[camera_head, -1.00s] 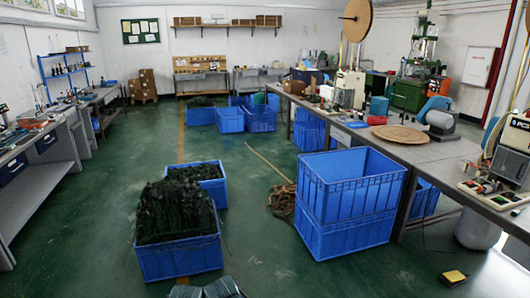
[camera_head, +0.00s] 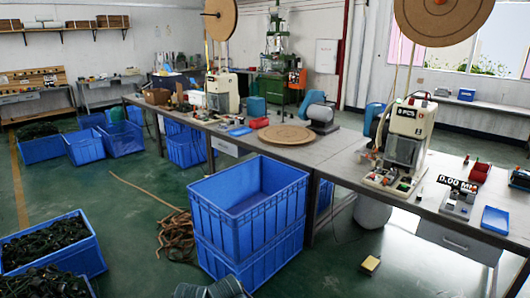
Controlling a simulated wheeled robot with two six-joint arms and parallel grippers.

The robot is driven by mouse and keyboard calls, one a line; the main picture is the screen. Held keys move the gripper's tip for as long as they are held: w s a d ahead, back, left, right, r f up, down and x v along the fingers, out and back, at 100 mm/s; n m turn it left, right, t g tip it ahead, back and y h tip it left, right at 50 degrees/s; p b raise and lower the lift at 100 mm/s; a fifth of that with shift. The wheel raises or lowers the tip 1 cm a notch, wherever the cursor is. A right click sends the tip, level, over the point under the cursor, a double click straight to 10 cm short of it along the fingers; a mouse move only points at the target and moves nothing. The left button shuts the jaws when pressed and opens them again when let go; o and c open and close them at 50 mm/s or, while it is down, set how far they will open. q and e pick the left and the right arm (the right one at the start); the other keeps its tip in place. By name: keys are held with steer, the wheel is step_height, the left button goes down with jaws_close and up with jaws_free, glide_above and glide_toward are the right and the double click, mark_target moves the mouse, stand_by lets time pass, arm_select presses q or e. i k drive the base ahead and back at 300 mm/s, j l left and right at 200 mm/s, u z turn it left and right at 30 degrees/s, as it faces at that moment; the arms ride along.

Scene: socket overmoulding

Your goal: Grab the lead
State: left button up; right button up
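Dark leads lie heaped in a blue crate (camera_head: 88,259) at the left of the head view. More dark leads (camera_head: 45,285) fill another crate at the lower left corner, which the picture edge cuts off. I cannot make out a single separate lead. A brown coil of cord or rope (camera_head: 178,228) lies on the floor beside the stacked blue crates.
Two stacked blue crates (camera_head: 205,213) stand before the long workbench (camera_head: 340,160); the top one looks empty. The bench carries a round brown disc (camera_head: 285,135), a white machine (camera_head: 405,140) and a small blue tray (camera_head: 495,220). Green floor is free at centre left.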

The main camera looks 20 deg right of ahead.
mark_target(420, 197)
steer(key=i+l+z, duration=0.15)
steer(key=i+z, duration=0.4)
steer(key=z, duration=0.25)
steer(key=i+z, duration=0.4)
steer(key=i+j+z, duration=0.15)
steer(key=z, duration=0.25)
steer(key=i+j+z, duration=0.2)
steer(key=z, duration=0.2)
steer(key=i+j+z, duration=0.6)
steer(key=z, duration=0.15)
steer(key=i+j+z, duration=0.2)
steer(key=j+z, duration=0.15)
steer(key=i+j+z, duration=0.15)
steer(key=j+z, duration=0.2)
steer(key=j, duration=0.2)
steer(key=j+z, duration=0.15)
steer(key=j, duration=0.4)
steer(key=i, duration=0.05)
